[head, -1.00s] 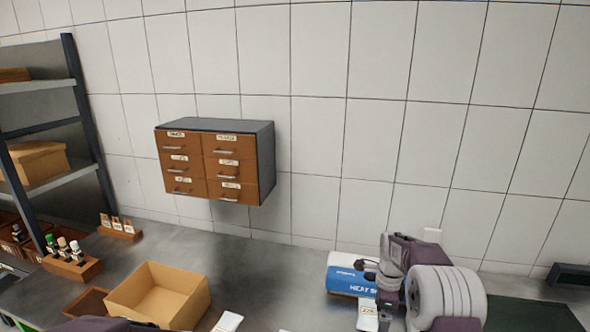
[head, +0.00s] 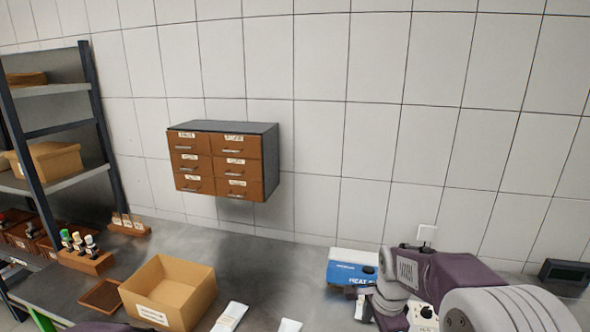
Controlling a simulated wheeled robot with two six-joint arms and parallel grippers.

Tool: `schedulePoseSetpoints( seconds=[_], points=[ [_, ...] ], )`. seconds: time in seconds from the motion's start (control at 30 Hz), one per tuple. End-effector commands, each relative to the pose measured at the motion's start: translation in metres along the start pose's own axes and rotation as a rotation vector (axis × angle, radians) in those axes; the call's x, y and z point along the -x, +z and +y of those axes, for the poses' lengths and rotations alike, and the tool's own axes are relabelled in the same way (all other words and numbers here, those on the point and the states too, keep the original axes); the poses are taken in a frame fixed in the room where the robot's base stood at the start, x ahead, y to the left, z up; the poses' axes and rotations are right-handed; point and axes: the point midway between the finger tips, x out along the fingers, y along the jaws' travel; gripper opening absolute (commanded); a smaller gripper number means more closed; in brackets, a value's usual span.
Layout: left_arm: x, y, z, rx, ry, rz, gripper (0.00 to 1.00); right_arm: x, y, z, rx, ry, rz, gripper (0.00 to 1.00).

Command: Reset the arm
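My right arm (head: 445,277) comes in from the bottom right, with a purple link and large grey joints. It stands in front of the blue and white heat sealer (head: 346,273) and partly covers it. The arm's far end runs down toward the bottom edge, and I cannot make out its gripper fingers. Only a dark sliver of my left arm (head: 100,327) shows at the bottom left edge. The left gripper is out of view.
An open cardboard box (head: 185,303) and a small brown tray (head: 101,296) stand on the grey bench. A bottle rack (head: 85,262) and shelf (head: 62,180) are at left. A drawer cabinet (head: 222,162) hangs on the tiled wall.

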Motion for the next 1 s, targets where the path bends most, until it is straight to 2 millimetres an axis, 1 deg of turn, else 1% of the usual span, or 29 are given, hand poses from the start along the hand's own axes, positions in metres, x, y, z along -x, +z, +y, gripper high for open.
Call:
schedulePoseSetpoints(
  seconds=[0.03, 0.07, 0.1, 0.17, 0.2, 0.3, 0.33, 0.37, 0.4, 0.5, 0.6, 1.0],
  points=[
    [0.000, 0.000, 0.000, 0.000, 0.000, 0.000, 0.36, 0.000, 0.007, 0.021, 0.105, -0.001, -0.002, 1.00],
    [0.000, 0.000, 0.000, 0.000, 0.000, 0.000, 0.36, -0.002, 0.012, 0.034, 0.186, -0.001, -0.004, 1.00],
    [0.000, 0.000, 0.000, 0.000, 0.000, 0.000, 0.36, -0.006, 0.018, 0.055, 0.314, 0.000, -0.006, 1.00],
    [0.000, 0.000, 0.000, 0.000, 0.000, 0.000, 0.36, -0.017, 0.025, 0.091, 0.546, 0.003, -0.011, 1.00],
    [0.000, 0.000, 0.000, 0.000, 0.000, 0.000, 0.36, -0.025, 0.029, 0.112, 0.704, 0.007, -0.015, 1.00],
    [0.000, 0.000, 0.000, 0.000, 0.000, 0.000, 0.36, -0.045, 0.033, 0.148, 1.035, 0.024, -0.031, 1.00],
    [0.000, 0.000, 0.000, 0.000, 0.000, 0.000, 0.36, -0.049, 0.033, 0.152, 1.114, 0.022, -0.031, 1.00],
    [0.000, 0.000, 0.000, 0.000, 0.000, 0.000, 0.36, -0.050, 0.033, 0.152, 1.184, 0.014, -0.026, 1.00],
    [0.000, 0.000, 0.000, 0.000, 0.000, 0.000, 0.36, -0.050, 0.033, 0.147, 1.260, -0.001, -0.012, 1.00],
    [0.000, 0.000, 0.000, 0.000, 0.000, 0.000, 0.36, -0.050, 0.032, 0.141, 1.377, -0.018, 0.005, 1.00],
    [0.000, 0.000, 0.000, 0.000, 0.000, 0.000, 0.36, -0.050, 0.032, 0.141, 1.409, -0.017, 0.005, 1.00],
    [0.000, 0.000, 0.000, 0.000, 0.000, 0.000, 0.36, -0.050, 0.032, 0.141, 1.405, -0.016, 0.003, 1.00]
  ],
)
